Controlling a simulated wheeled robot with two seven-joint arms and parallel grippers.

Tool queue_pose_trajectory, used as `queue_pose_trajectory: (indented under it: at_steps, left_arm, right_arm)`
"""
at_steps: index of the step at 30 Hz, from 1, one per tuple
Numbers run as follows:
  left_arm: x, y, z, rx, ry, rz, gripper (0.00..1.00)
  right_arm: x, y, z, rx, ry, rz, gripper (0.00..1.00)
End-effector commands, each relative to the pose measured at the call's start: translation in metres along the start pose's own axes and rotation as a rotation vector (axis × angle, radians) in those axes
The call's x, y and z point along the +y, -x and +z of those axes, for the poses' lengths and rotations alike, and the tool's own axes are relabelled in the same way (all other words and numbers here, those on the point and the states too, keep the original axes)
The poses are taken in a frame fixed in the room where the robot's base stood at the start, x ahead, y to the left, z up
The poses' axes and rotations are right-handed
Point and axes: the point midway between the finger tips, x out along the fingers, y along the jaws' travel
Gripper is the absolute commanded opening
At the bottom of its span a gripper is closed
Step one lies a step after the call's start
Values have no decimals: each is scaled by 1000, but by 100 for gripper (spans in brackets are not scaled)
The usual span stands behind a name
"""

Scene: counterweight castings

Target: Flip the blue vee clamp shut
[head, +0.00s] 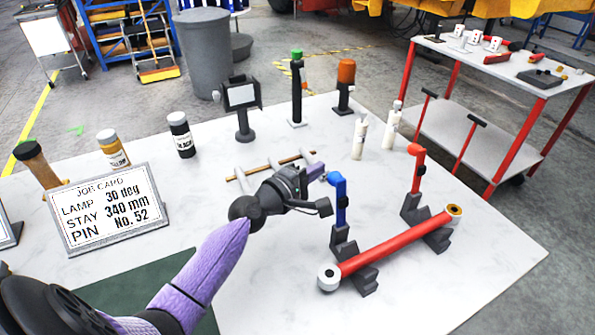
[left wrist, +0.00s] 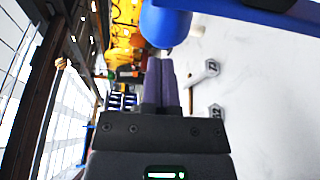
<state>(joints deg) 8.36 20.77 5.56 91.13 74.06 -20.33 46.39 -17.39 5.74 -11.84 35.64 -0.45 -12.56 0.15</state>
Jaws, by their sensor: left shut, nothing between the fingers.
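The blue vee clamp (head: 340,200) stands upright on the near dark vee block (head: 342,242), with its blue knob end at the top. A red tube (head: 395,243) lies across the vee blocks beside it. My left gripper (head: 317,171) is shut and empty, its purple fingertips just left of the clamp's top. In the left wrist view, the shut fingers (left wrist: 161,82) point toward the blue knob (left wrist: 166,22), and a blue bar (left wrist: 268,13) crosses the top right. I cannot tell whether the fingertips touch the knob. My right gripper is not in view.
A red clamp (head: 417,170) stands upright at the far vee block. A job card (head: 107,208) stands at left. The table's front right is clear.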

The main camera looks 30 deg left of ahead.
Motion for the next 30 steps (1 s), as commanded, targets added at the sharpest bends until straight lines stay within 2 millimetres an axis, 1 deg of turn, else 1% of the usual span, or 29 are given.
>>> queue_pose_trajectory:
  at_steps: [1, 6, 20, 30]
  left_arm:
    - [8, 3, 8, -1, 2, 3, 0]
    - [4, 8, 20, 0, 1, 2, 0]
    - [2, 9, 23, 0, -8, 5, 0]
    - [5, 11, 30, 0, -71, 27, 0]
  right_arm:
    - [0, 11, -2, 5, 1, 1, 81]
    - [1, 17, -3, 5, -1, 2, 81]
    - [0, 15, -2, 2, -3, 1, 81]
    - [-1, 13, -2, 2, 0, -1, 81]
